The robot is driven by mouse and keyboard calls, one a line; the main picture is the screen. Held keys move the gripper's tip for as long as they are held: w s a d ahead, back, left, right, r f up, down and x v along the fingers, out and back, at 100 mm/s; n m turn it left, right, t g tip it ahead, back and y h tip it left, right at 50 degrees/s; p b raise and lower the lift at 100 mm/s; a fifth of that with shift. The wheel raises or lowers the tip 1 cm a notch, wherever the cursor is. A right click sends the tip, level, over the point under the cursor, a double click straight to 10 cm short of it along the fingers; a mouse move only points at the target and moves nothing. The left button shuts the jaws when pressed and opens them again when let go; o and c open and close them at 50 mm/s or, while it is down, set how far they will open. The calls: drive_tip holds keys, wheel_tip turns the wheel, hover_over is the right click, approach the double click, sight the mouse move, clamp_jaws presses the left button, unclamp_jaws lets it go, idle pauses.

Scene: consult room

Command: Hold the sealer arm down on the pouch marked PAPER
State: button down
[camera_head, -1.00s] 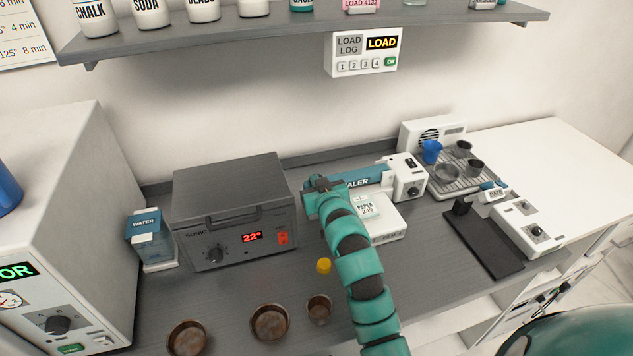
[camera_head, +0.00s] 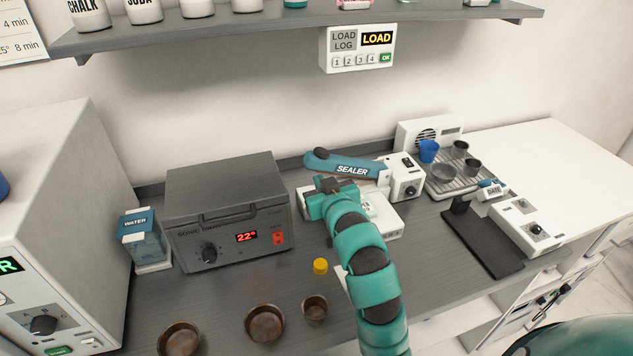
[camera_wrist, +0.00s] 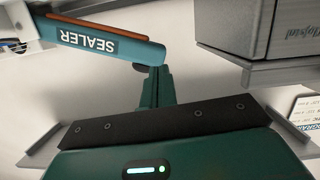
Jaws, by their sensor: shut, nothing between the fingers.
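The sealer's teal arm (camera_head: 345,166), lettered SEALER, is hinged at the white sealer body (camera_head: 404,178) on its right. It slopes up to the left, its dark-knobbed free end raised above the white sealer bed (camera_head: 387,222). My gripper (camera_head: 332,186) is shut and empty, just below and in front of the raised arm. In the wrist view the arm (camera_wrist: 100,45) appears upside down, beside and near my shut fingertips (camera_wrist: 153,82); I cannot tell whether they touch. My gripper and wrist hide most of the bed and the pouch; the PAPER marking is not readable now.
The grey sonic bath (camera_head: 228,212) and a water box (camera_head: 145,240) stand to the left. Brown bowls (camera_head: 265,323) and a yellow cap (camera_head: 320,266) are in front. A tray with cups (camera_head: 455,180) and a black-based device (camera_head: 485,240) stand to the right.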

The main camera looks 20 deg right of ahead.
drive_tip(key=p+v, duration=0.1)
drive_tip(key=p, duration=0.1)
drive_tip(key=p+v, duration=0.1)
drive_tip(key=p, duration=0.2)
drive_tip(key=shift+r, duration=0.3)
drive_tip(key=shift+s+f, duration=0.1)
idle(0.3)
